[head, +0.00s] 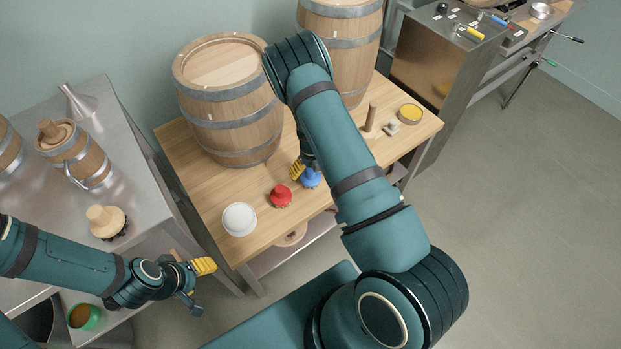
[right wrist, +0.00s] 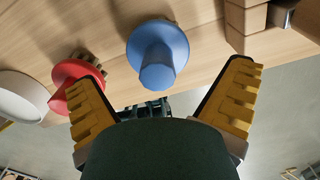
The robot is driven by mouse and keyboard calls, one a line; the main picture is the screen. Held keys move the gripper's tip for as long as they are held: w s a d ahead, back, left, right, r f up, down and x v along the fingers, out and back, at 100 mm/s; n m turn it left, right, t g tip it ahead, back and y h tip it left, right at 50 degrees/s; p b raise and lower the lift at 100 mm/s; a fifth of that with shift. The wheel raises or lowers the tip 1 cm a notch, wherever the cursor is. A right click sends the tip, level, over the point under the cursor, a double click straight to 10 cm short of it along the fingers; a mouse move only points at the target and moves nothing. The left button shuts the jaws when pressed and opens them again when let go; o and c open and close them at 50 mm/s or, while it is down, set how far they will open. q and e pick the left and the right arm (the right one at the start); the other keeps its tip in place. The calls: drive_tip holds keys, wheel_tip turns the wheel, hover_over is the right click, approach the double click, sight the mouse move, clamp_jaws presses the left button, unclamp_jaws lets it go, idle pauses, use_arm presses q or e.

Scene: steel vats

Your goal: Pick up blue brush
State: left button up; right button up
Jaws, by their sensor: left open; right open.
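The blue brush (head: 312,179) stands on the wooden table near its front edge, partly covered by my right arm in the head view. In the right wrist view the blue brush (right wrist: 157,52) shows a round disc with a stubby handle pointing towards the camera. My right gripper (head: 300,171) is open above and beside it. In the right wrist view the brush lies ahead, between the directions of the spread yellow fingers (right wrist: 160,74), with nothing held. My left gripper (head: 199,286) is open and empty, away from the table at the lower left.
A red brush (head: 281,197) and a white round item (head: 239,219) stand left of the blue brush. Barrels (head: 228,100) fill the table's back. A wooden peg stand (head: 371,122) and yellow tin (head: 410,114) are at right. A steel bench (head: 128,170) stands left.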

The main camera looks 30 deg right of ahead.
sight(311, 179)
wheel_tip(311, 179, down, 5)
drive_tip(key=shift+s+a+f+b, duration=0.1)
drive_tip(key=shift+s+b, duration=0.05)
drive_tip(key=shift+b, duration=0.4)
drive_tip(key=c, duration=1.2)
